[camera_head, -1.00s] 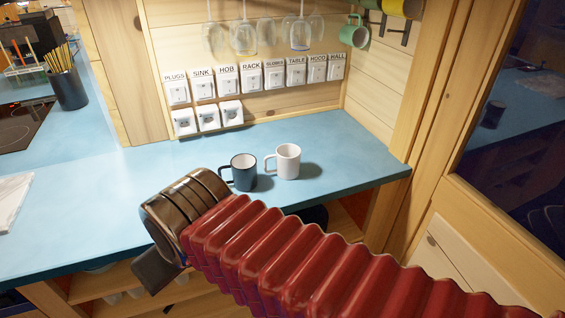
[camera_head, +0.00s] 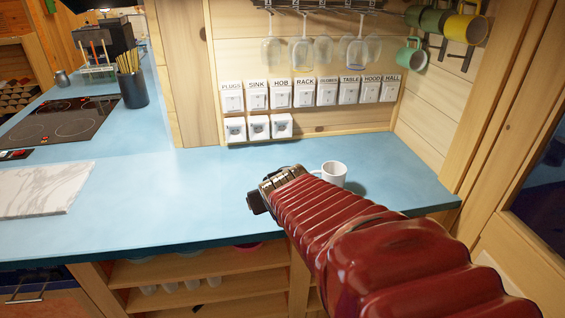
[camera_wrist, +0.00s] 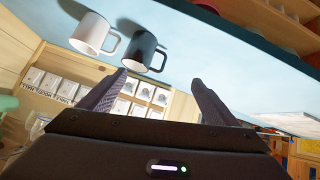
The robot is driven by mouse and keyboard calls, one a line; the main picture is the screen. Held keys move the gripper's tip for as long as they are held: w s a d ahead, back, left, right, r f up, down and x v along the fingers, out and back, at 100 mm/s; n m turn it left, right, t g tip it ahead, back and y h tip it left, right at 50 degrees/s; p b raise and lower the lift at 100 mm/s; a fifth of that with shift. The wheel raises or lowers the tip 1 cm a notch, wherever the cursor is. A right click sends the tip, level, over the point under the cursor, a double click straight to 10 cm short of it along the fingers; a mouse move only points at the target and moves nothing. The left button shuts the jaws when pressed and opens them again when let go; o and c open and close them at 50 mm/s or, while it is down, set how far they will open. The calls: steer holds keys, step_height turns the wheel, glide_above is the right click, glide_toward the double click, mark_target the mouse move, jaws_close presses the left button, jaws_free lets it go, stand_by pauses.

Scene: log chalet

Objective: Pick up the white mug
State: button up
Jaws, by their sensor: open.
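The white mug (camera_head: 334,172) stands upright on the blue counter (camera_head: 200,195), partly hidden behind my red arm in the head view. In the wrist view the white mug (camera_wrist: 88,34) is at the upper left, its handle toward the dark mug. My gripper (camera_wrist: 160,77) is open and empty, with its two fingers apart. The dark blue-grey mug (camera_wrist: 140,51) is just beyond the fingertips, nearer the gap between them than the white mug. In the head view my arm hides the dark mug, and the fingers are mostly hidden at the arm's end.
Labelled switches (camera_head: 305,93) and sockets line the back wall, with hanging glasses (camera_head: 300,52) and a green mug (camera_head: 410,55) above. A marble board (camera_head: 40,190) and hob (camera_head: 62,122) lie left. The counter between board and arm is clear. Open shelves (camera_head: 200,265) are below.

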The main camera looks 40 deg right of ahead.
steer(key=d+f+m+t+h, duration=0.1)
steer(key=d+f, duration=0.2)
steer(key=d, duration=0.9)
steer(key=m+t, duration=0.1)
steer(key=t, duration=0.2)
glide_toward(336, 181)
steer(key=shift+w+f, duration=0.2)
steer(key=shift+w, duration=0.15)
steer(key=shift+w+d, duration=0.1)
steer(key=x, duration=0.8)
steer(key=shift+d+f, duration=0.1)
steer(key=shift+d, duration=0.05)
steer(key=shift+w, duration=0.1)
steer(key=shift+d, duration=0.1)
steer(key=shift+d+x, duration=0.25)
steer(key=shift+x, duration=2.3)
